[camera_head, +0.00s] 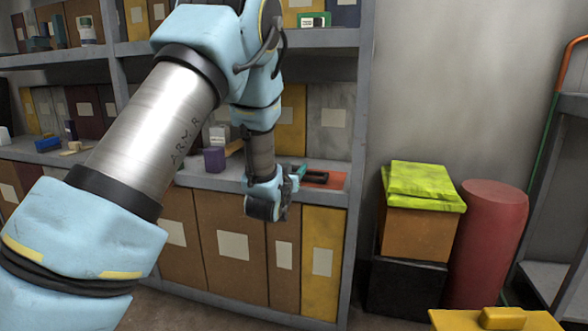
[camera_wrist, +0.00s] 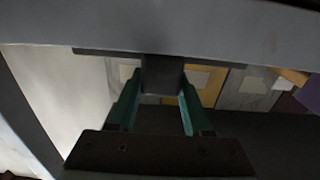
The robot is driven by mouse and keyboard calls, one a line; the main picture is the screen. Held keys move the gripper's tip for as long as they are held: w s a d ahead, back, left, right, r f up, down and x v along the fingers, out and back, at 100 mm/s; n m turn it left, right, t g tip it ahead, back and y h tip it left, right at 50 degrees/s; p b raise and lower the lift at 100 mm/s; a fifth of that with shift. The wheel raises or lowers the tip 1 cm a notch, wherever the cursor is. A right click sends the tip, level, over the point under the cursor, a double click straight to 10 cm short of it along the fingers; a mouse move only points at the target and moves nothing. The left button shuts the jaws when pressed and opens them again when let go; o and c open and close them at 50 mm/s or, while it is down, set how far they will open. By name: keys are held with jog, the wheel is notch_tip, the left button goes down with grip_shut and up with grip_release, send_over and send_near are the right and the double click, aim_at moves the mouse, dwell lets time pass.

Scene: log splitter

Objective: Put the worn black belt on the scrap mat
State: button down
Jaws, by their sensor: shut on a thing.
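My gripper (camera_head: 299,172) reaches to the right end of the middle shelf, its green fingers close to the scrap mat. In the wrist view my gripper (camera_wrist: 158,92) has its two green fingers on either side of a dark block, which I take to be part of the worn black belt (camera_wrist: 163,74). In the head view the belt (camera_head: 316,177) shows as a small dark shape in front of the fingers. It appears over the orange-red scrap mat (camera_head: 336,180); I cannot tell whether it touches it. My wrist hides part of the mat.
The grey shelf unit (camera_head: 357,150) has an upright post just right of the mat and a shelf board above. A purple box (camera_head: 214,160) stands left on the same shelf. To the right are a yellow-topped box stack (camera_head: 421,187) and a red cylinder (camera_head: 487,240).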

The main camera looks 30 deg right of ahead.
jog(key=shift+c, duration=1.2)
grip_release()
jog(key=p+v, duration=0.1)
jog(key=v, duration=0.9)
jog(key=shift+s+a+p, duration=0.3)
jog(key=shift+p, duration=0.1)
